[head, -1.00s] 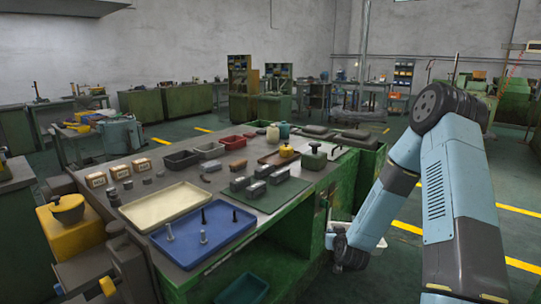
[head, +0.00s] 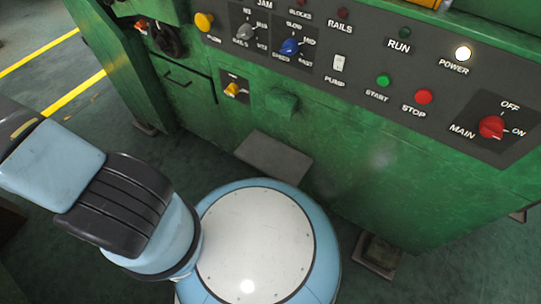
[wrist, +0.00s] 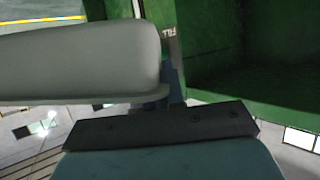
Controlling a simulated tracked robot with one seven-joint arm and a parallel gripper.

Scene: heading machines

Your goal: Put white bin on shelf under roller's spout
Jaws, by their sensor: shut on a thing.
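The white bin (wrist: 75,60) fills the left of the wrist view, close to the camera, with its rim toward the lower edge. My gripper (wrist: 172,88) is shut on the bin near its right end; its fingers are mostly hidden, and its dark base bar runs below. In the head view, a flat grey plate (head: 274,157) sticks out low from the green machine (head: 330,140). A small green block like a spout (head: 282,101) stands above it. I cannot tell for certain that these are the roller's shelf and spout. Gripper and bin are outside the head view.
A control panel (head: 380,70) with knobs and lit buttons spans the machine front. A machine foot (head: 377,255) stands on the floor. In the wrist view, a green-walled opening (wrist: 255,60) lies right of the bin. Open floor (head: 50,95) shows at left.

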